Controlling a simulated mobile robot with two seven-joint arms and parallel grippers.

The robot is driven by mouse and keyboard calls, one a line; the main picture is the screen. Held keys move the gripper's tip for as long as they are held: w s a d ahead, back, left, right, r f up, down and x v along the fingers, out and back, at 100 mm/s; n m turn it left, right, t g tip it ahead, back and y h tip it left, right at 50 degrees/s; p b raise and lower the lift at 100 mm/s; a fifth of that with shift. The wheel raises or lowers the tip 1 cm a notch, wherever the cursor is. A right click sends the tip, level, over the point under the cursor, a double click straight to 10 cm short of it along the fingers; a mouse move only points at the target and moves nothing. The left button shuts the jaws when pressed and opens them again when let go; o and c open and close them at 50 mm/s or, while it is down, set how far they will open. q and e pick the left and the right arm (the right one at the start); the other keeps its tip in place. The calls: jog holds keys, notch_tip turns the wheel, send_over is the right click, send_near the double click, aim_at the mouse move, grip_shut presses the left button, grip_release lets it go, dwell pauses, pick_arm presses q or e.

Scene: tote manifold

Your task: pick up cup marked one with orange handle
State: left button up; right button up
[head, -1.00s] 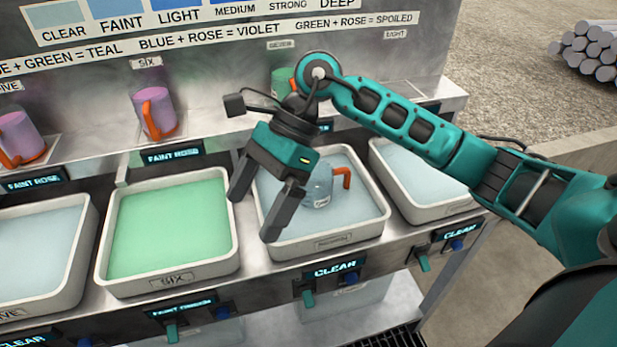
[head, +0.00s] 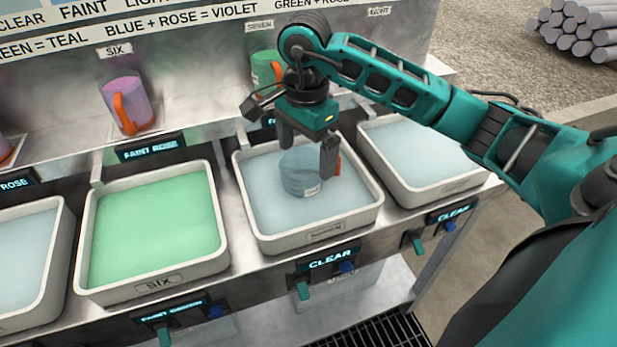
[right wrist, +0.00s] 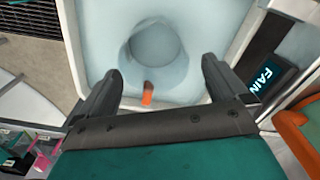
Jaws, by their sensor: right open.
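A clear bluish cup (head: 301,172) with an orange handle stands in the pale-blue liquid of the tray above the CLEAR display (head: 345,213). A small label on its front is too small to read. My right gripper (head: 308,160) is open over this cup, and one finger hides part of the handle. In the right wrist view the cup (right wrist: 155,57) lies ahead of the two open fingers (right wrist: 160,78), its orange handle (right wrist: 148,94) between them. My left gripper is not in view.
A tray of green liquid marked SIX (head: 217,262) is to the left, and another pale tray (head: 478,180) is to the right. A purple cup (head: 125,103) and a green cup (head: 266,68), both with orange handles, stand on the shelf behind.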

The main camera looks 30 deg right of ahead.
aim_at(307, 171)
jog(key=f, duration=0.5)
jog(key=shift+s, duration=0.25)
jog(key=shift+c, duration=0.2)
jog(key=c, duration=1.1)
jog(key=shift+o, duration=0.2)
jog(key=shift+r, duration=0.15)
